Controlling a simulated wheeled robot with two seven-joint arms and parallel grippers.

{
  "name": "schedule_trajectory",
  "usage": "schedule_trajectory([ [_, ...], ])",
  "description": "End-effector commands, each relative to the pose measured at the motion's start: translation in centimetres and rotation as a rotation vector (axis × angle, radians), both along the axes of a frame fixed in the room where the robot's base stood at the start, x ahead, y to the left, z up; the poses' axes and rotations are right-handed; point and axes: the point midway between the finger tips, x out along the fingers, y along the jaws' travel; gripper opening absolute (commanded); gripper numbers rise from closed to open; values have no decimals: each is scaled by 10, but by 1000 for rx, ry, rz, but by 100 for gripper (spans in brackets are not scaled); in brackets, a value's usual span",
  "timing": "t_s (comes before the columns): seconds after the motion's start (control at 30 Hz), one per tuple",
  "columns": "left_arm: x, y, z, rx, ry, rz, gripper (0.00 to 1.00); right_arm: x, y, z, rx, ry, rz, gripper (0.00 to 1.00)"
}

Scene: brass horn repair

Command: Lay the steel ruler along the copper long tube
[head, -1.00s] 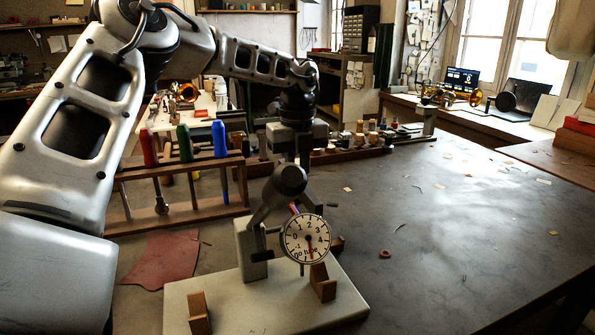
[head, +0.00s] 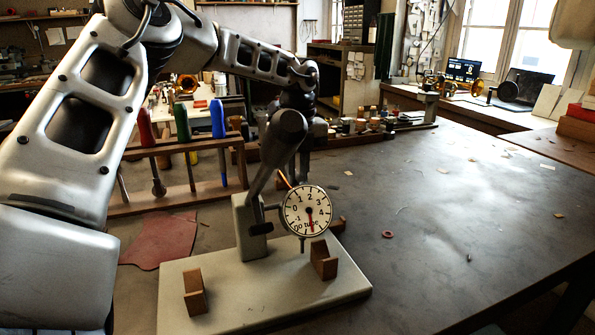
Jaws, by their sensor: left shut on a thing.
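My left gripper (head: 284,168) hangs behind the dial gauge (head: 307,210) of the grey stand. Its fingertips are partly hidden there. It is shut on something. A thin copper-coloured sliver (head: 286,179) shows at the dial's upper left edge, close to the fingers; I cannot tell whether it is the copper long tube or what the jaws hold. I cannot make out the steel ruler anywhere. My right gripper is not in view.
The grey stand base (head: 230,300) carries two wooden blocks (head: 194,292) (head: 323,261). A wooden rack (head: 180,200) holds red, green and blue handled tools on the left. A red cloth (head: 160,240) lies below it. The dark bench top (head: 450,230) is largely clear on the right.

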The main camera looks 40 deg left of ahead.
Motion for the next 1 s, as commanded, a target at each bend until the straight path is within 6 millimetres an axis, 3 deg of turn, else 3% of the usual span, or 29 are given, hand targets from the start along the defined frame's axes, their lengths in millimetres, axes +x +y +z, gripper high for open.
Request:
schedule_trajectory([
  [1.0, 1, 0, -3, 0, -4, 0, 0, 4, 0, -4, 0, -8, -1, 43],
])
